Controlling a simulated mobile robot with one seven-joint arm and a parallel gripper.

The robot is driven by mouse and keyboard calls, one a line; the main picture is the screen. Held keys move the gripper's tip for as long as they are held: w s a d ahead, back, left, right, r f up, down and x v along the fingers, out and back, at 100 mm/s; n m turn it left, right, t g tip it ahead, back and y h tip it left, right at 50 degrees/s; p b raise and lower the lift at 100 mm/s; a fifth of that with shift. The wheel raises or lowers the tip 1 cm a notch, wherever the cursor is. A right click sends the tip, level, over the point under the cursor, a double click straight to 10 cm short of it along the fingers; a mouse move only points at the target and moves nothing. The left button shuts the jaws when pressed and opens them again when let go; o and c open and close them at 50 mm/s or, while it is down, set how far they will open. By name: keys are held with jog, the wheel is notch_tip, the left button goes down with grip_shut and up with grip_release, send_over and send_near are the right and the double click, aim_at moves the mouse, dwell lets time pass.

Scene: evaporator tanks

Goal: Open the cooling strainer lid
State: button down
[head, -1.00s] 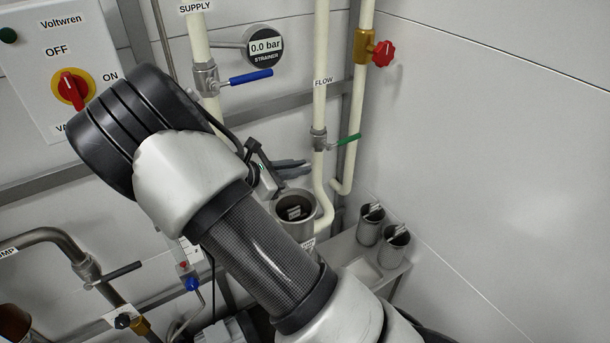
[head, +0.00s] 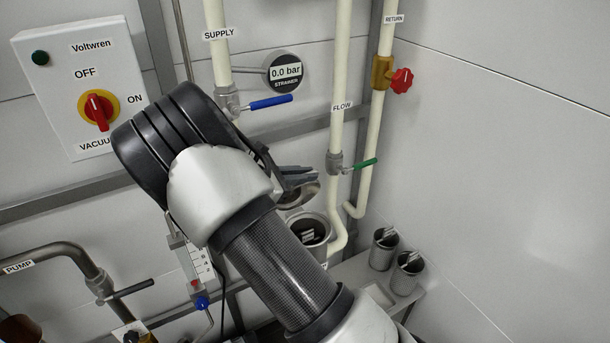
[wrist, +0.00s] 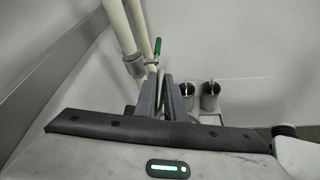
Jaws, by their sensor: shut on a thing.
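In the wrist view the fingers (wrist: 160,78) are close together, and the lid cannot be made out there.
Two metal cups (head: 383,252) (head: 407,276) stand on a ledge at right. Blue (head: 270,102) and green (head: 364,164) valve handles and a red knob (head: 401,80) are on the pipes above. The gauge (head: 286,72) reads 0.0 bar. The right wall is bare.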

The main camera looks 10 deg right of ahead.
jog(key=c, duration=1.8)
grip_release()
jog(key=shift+w+f, duration=0.15)
jog(key=shift+c, duration=0.2)
jog(key=b+v, duration=0.1)
jog(key=v, duration=1.6)
jog(key=shift+a, duration=0.2)
